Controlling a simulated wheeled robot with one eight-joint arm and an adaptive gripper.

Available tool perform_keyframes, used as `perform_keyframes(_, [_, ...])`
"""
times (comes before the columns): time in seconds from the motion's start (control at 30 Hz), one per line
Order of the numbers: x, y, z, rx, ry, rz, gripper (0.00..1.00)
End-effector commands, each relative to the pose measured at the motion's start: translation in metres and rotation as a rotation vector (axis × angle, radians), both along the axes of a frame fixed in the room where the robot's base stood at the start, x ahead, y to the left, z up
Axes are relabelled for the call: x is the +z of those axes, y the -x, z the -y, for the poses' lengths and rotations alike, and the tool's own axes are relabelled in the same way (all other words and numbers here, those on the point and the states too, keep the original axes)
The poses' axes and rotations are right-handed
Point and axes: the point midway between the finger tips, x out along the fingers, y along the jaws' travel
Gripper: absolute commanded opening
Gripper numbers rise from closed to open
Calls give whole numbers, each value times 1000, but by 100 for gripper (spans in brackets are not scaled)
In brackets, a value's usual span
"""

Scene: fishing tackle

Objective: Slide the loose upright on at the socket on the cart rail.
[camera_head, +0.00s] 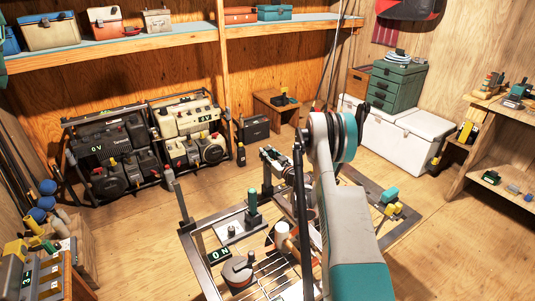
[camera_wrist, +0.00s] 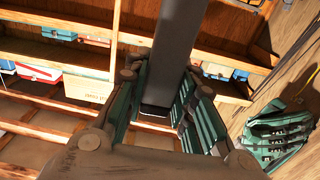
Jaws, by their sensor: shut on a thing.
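The loose upright (camera_wrist: 174,55) is a dark grey square bar. In the wrist view it runs from the top edge down between the fingers, with a pale-edged end low between the pads. My gripper (camera_wrist: 162,92) is shut on it, its green-lined fingers on both sides. In the head view my gripper (camera_head: 273,160) is above the cart, partly behind my arm. The cart's grey metal rail (camera_head: 403,228) frames a wire deck low in the picture. A dark post (camera_head: 182,205) stands at the cart's left side. I cannot make out the socket; my arm hides part of the cart.
Generators (camera_head: 110,155) stand behind at left. White coolers (camera_head: 408,133) and a wooden shelf unit (camera_head: 505,120) stand at right.

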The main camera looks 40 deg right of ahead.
Motion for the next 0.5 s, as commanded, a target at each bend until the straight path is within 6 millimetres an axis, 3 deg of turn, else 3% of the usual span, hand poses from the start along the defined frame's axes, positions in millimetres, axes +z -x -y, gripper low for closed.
perform_keyframes(0.5, [-11, 0, 0, 0, 0, 0, 0])
